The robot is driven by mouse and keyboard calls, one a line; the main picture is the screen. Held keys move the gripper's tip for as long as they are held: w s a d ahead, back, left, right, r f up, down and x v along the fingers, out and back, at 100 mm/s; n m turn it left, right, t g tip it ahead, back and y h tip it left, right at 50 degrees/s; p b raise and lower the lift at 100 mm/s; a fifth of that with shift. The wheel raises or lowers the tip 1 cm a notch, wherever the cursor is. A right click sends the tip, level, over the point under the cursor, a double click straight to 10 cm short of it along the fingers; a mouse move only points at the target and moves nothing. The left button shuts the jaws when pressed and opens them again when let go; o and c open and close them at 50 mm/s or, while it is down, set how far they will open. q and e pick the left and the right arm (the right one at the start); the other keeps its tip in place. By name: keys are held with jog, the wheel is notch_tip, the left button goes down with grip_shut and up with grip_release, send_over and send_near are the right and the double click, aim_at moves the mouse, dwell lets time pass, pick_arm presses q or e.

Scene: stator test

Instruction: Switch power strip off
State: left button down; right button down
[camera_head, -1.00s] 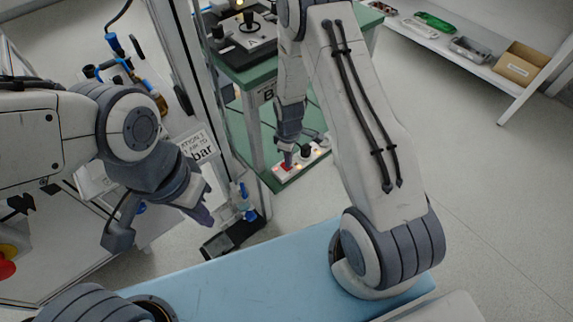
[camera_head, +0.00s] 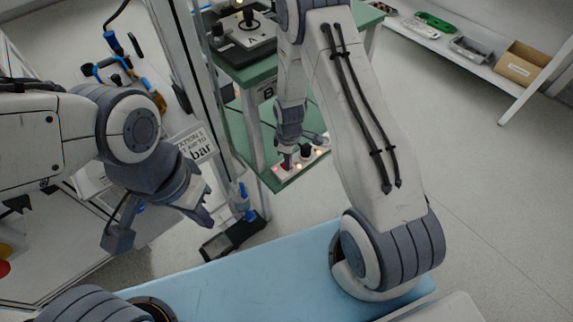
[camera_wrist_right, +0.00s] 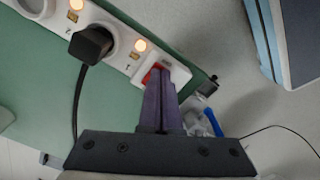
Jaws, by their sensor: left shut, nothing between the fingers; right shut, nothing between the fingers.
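The white power strip (camera_head: 313,155) lies on the lower green shelf in the head view, with orange lights lit along it. In the right wrist view, the power strip (camera_wrist_right: 117,47) crosses the upper left, and a red switch (camera_wrist_right: 147,77) sits at its near end. My right gripper (camera_wrist_right: 160,72) is shut and empty, its dark purple fingertips at the red switch and partly hiding it. They appear to touch it; how far it is pressed cannot be told. In the head view the right gripper (camera_head: 287,165) points down at the strip's near end. My left gripper (camera_head: 207,220) is shut, empty and far from the strip.
A black plug (camera_wrist_right: 91,44) with a cable stands in the strip beside the switch end. A green table with a joystick box (camera_head: 245,38) is above the shelf. A metal frame post (camera_head: 190,80) stands left of it. A white shelf with a cardboard box (camera_head: 527,64) is at right.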

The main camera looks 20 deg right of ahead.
notch_tip(320, 180, up, 7)
jog(key=p, duration=0.6)
dwell(0.4)
dwell(0.3)
jog(key=s+r+m+t, duration=0.1)
jog(key=s+r+m, duration=0.4)
jog(key=r, duration=0.6)
jog(key=s+r+m+t, duration=0.2)
jog(key=s+r+m, duration=0.25)
jog(key=r, duration=0.65)
jog(key=s+a+r+n+g+y, duration=0.1)
jog(key=s+a+r+n+g, duration=0.15)
jog(key=s+a, duration=0.45)
jog(key=s+a+r+n+g, duration=0.1)
jog(key=s+a+r+n, duration=0.3)
jog(key=s+a, duration=0.3)
notch_tip(320, 180, up, 19)
jog(key=p, duration=1.9)
jog(key=shift+f, duration=0.2)
